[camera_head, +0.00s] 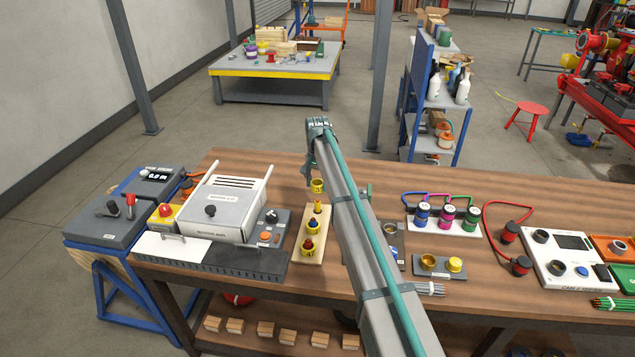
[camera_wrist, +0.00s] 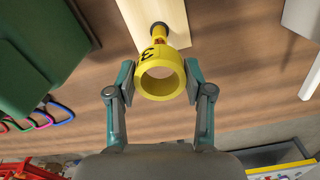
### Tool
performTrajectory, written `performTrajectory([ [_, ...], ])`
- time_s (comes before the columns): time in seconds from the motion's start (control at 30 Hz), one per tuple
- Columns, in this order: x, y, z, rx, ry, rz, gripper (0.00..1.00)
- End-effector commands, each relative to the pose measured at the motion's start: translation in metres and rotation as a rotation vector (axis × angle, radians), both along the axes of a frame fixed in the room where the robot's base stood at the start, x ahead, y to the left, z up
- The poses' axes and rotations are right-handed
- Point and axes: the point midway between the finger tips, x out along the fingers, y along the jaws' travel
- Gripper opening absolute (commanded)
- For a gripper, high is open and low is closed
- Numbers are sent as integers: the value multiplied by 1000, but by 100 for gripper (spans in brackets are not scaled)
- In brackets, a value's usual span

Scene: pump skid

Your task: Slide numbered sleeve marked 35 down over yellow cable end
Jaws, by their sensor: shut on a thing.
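My gripper (camera_head: 313,181) is shut on a yellow numbered sleeve (camera_head: 317,187), an open ring held above the wooden board (camera_head: 300,258). In the wrist view the sleeve (camera_wrist: 161,92) sits between the two finger pads of my gripper (camera_wrist: 160,84). A black 3 shows on its side; the rest of the marking is out of sight. The yellow cable end (camera_head: 318,207) stands upright on the board below the sleeve, apart from it. In the wrist view the cable end (camera_wrist: 159,34) shows just beyond the sleeve's rim, not inside the ring.
A rack with coloured plugs (camera_head: 444,219) is on the right. My arm hides some bench to the right.

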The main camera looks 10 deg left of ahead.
Motion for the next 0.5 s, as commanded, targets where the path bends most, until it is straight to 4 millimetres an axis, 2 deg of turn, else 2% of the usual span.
performTrajectory([
  [0.5, 0, 0, -44, -1, 1, 0, 29],
])
